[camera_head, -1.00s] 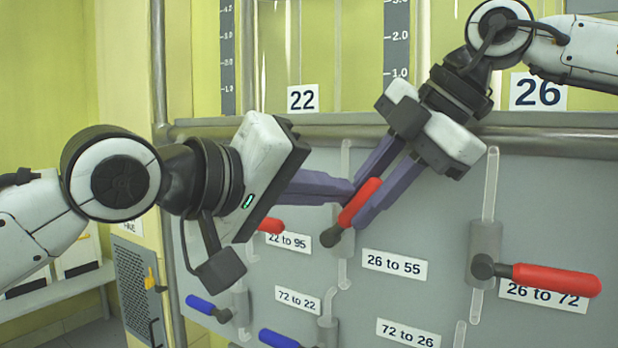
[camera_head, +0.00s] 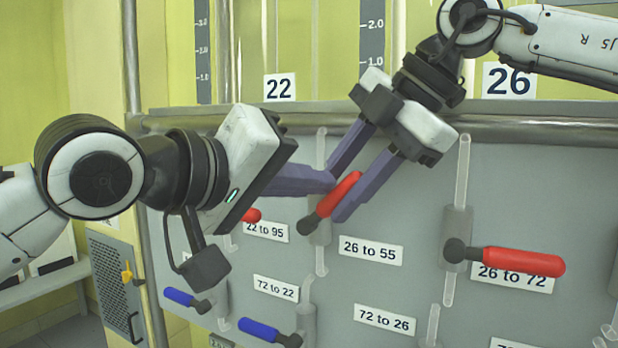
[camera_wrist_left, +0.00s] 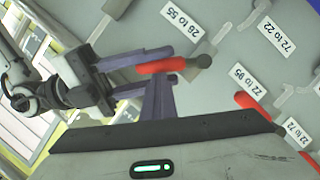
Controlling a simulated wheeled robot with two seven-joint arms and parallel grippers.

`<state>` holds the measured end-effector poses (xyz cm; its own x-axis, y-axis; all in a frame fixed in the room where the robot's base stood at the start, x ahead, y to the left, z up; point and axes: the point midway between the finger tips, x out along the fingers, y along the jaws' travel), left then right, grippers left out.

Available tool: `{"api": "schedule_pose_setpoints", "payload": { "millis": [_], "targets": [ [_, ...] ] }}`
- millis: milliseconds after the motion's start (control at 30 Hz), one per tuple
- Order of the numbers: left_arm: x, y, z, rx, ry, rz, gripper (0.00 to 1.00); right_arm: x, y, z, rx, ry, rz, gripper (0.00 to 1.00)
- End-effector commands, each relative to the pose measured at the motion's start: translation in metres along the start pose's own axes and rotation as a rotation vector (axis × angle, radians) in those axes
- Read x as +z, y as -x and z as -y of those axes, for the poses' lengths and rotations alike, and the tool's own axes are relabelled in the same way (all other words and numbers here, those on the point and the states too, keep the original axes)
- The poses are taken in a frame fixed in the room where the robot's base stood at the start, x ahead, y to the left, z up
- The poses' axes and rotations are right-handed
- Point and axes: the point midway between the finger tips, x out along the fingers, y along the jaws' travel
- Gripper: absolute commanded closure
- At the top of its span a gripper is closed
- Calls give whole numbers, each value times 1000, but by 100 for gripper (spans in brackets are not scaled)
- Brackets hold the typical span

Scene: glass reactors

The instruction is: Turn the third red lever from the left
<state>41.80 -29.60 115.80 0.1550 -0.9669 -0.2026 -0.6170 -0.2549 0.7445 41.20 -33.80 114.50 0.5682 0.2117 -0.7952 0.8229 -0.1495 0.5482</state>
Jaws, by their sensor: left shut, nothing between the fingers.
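My right gripper (camera_head: 334,195) is open, one finger on each side of this lever. My left gripper (camera_head: 329,180) is shut and empty, its tips at the lever's left side; I cannot tell whether they touch. It also shows in the left wrist view (camera_wrist_left: 158,78). Another red lever by "22 to 95" (camera_head: 252,215) is partly hidden behind my left gripper. The "26 to 72" red lever (camera_head: 524,261) lies nearly level.
Blue levers (camera_head: 185,298) (camera_head: 268,332) sit lower on the grey panel (camera_head: 410,205). A metal rail (camera_head: 530,127) runs along its top. A red lever (camera_wrist_left: 310,157) also shows at the left wrist view's right edge. My two grippers are close together.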

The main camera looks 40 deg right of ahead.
Motion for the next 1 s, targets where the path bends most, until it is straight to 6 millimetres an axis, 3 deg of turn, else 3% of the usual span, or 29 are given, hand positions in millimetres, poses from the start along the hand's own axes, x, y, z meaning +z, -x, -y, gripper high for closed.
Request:
{"api": "schedule_pose_setpoints", "payload": {
  "millis": [33,467,1000],
  "targets": [
    [10,-4,-1,0,-1,21,100,-4,2,-3,15,4,-11,62],
    [9,-4,-1,-1,1,19,100,-2,11,-4,18,2,-6,62],
    [5,-3,0,-1,0,11,100,-4,110,-2,14,3,-6,62]
  ]
}}
